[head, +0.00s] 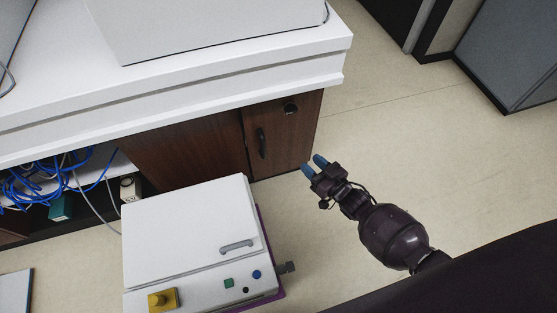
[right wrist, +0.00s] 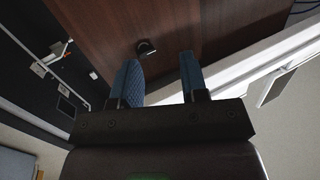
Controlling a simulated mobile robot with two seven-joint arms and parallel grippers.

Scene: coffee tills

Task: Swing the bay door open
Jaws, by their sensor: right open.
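A brown wooden door (head: 285,139) closes the right end of the cabinet under the counter. It looks shut, flush with the wooden panel on its left. It has a dark upright handle (head: 262,143) near its left edge and a round dark fitting (head: 291,108) near its upper right corner. My right gripper (head: 314,164) is open and empty, to the right of the door in the head view, with blue fingertips towards it. In the right wrist view, wood (right wrist: 110,28) with a small dark fitting (right wrist: 146,48) lies beyond the open fingers (right wrist: 163,76). My left gripper is out of view.
A white machine (head: 190,225) with a grey handle, buttons and a yellow knob stands in front of the cabinet. The white counter (head: 250,85) overhangs the door. Blue cables (head: 40,185) fill an open shelf at left. Pale floor (head: 400,140) on the right is clear.

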